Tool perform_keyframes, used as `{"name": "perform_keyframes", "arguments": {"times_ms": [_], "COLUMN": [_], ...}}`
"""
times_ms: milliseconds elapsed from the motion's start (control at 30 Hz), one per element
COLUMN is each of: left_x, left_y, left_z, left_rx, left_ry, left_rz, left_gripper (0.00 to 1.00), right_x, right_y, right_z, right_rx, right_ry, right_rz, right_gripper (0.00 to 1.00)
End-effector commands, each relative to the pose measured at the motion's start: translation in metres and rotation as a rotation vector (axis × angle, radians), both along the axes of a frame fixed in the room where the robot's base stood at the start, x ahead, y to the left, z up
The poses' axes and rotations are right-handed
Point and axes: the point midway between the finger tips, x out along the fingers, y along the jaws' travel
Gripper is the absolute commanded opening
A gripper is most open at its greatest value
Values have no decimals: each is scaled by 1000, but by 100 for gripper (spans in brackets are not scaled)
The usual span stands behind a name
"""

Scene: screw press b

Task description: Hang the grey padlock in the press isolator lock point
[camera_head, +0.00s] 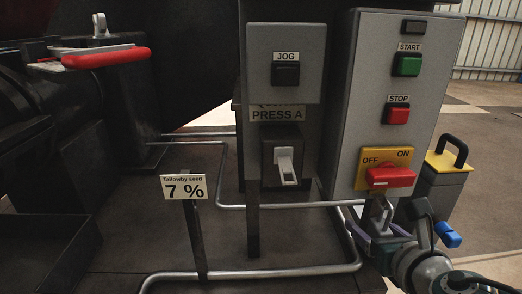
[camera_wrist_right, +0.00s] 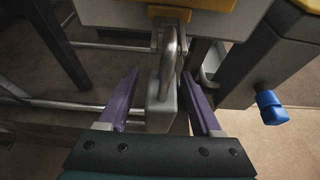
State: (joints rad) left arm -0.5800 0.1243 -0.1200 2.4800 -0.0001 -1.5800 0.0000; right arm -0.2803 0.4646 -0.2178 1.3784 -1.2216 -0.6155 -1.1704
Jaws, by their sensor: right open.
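The isolator (camera_head: 384,168) is a yellow OFF/ON plate with a red handle (camera_head: 390,177), low on the grey control box. The grey padlock (camera_wrist_right: 160,108) hangs upright just under the box in the right wrist view, its shackle (camera_wrist_right: 173,55) up at a small tab (camera_wrist_right: 169,13) below the yellow plate. I cannot tell for sure that the shackle passes through the tab. My right gripper (camera_wrist_right: 165,85) is open, its purple fingers on either side of the padlock with gaps showing. In the head view the padlock (camera_head: 378,215) is partly hidden. My left gripper is out of view.
The control box (camera_head: 370,100) carries a green START (camera_head: 407,65) and red STOP button (camera_head: 397,114). A grey post with a yellow top (camera_head: 448,162) and a blue knob (camera_head: 447,235) stands close at the right. Metal rails (camera_head: 255,272) run below. A 7 % sign (camera_head: 184,187) stands left.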

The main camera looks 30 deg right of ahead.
Motion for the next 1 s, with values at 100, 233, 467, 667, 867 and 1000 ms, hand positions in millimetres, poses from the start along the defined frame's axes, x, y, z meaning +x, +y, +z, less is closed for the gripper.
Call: {"name": "perform_keyframes", "arguments": {"times_ms": [100,233,467,667,867,1000], "left_x": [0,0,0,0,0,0], "left_y": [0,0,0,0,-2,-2], "left_z": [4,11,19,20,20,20], "left_rx": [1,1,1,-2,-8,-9], "left_ry": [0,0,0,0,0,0], "left_rz": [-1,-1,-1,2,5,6], "left_gripper": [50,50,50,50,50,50], "right_x": [-7,-25,-61,-77,-78,-78], "right_y": [4,15,37,47,48,48], "right_z": [4,13,31,37,38,40], "right_rx": [1,3,3,1,-1,38], "right_ry": [2,3,2,0,-1,-21], "right_rz": [1,1,1,0,0,-35], "right_gripper": [66,66,66,66,66,66]}}
